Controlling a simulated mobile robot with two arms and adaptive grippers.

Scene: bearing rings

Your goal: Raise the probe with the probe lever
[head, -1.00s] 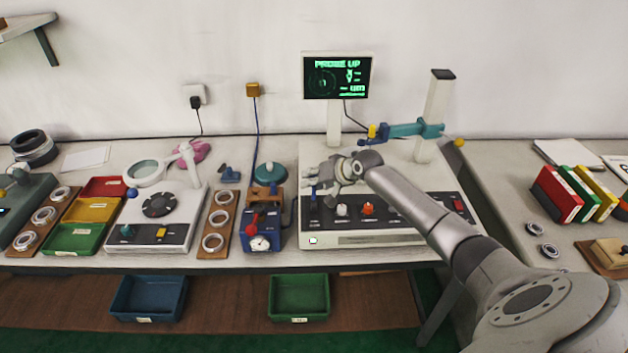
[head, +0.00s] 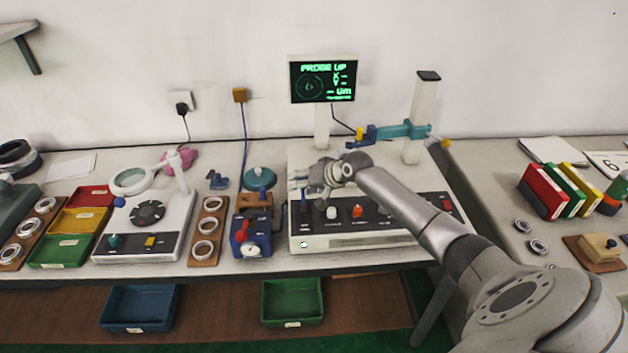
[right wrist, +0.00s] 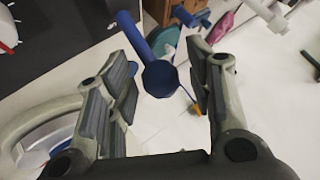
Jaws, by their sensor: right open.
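The blue probe lever (head: 304,201) stands upright at the left end of the measuring machine's dark front panel. My right gripper (head: 299,180) is open, just above the lever in the head view. In the right wrist view a blue rod with a round end (right wrist: 160,77), apparently the lever, shows between the two spread fingers (right wrist: 165,95), which do not close on it. The teal probe arm (head: 400,132) with its blue and yellow head (head: 366,133) sits on the white column. The screen (head: 323,80) reads "PROBE UP". My left gripper is out of view.
White and orange knobs (head: 357,211) stand on the panel right of the lever. A blue gauge box (head: 251,238) with a red lever stands close to the left. Ring boards (head: 207,231) and coloured trays lie further left. Coloured binders (head: 553,190) stand on the right.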

